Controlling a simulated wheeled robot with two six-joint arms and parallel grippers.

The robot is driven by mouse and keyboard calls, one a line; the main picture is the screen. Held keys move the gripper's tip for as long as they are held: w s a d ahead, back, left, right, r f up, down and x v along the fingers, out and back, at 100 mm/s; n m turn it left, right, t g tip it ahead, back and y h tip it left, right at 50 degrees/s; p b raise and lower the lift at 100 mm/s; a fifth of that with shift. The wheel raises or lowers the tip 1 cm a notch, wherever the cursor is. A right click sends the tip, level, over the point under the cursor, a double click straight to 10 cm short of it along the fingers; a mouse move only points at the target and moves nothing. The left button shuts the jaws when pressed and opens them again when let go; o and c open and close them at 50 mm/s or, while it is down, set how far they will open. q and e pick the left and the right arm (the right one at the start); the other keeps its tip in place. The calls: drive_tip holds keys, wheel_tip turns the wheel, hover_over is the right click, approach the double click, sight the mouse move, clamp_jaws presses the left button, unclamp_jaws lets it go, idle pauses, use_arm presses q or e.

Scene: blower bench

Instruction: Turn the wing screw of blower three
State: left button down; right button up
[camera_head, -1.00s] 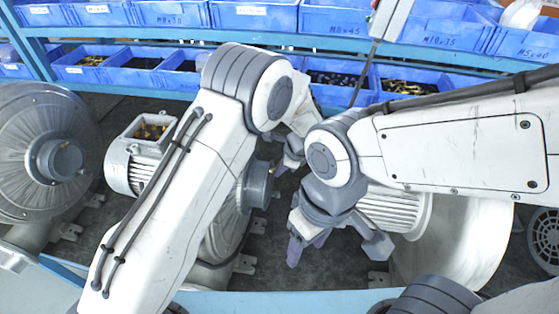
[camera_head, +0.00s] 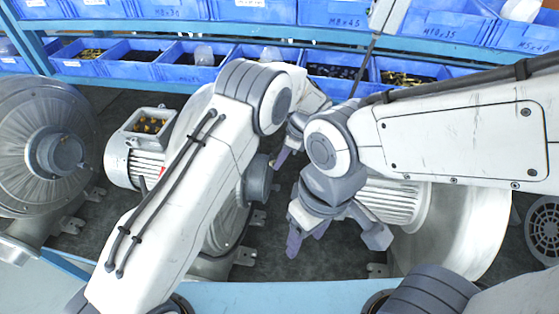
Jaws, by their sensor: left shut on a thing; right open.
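My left gripper (camera_head: 281,157) is shut beside the dark outlet stub (camera_head: 258,182) of the middle blower (camera_head: 230,225). What it holds is mostly hidden by its fingers, so I cannot make out a wing screw there. My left arm covers much of this blower; its motor (camera_head: 145,155) shows on the left. My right gripper (camera_head: 308,236) is open and empty, pointing down in front of the right blower (camera_head: 470,235), with its ribbed motor (camera_head: 392,203) behind. Another blower (camera_head: 50,150) stands at far left. No number shows to tell which is blower three.
Blue parts bins (camera_head: 135,66) line the shelf (camera_head: 185,34) at the back. A dark mat (camera_head: 275,262) covers the bench, with a clear patch between the middle and right blowers. Metal feet (camera_head: 246,256) stick out from the blowers.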

use_arm(q)
drive_tip(key=c, duration=1)
unclamp_jaws()
drive_tip(key=shift+w+a+r, duration=0.2)
drive_tip(key=shift+a+r, duration=0.05)
drive_tip(key=shift+o, duration=0.4)
drive_tip(key=shift+a+f, duration=0.1)
drive_tip(key=b+v, duration=0.4)
drive_tip(key=v, duration=0.6)
drive_tip(key=shift+d+b, duration=0.25)
drive_tip(key=shift+b, duration=0.15)
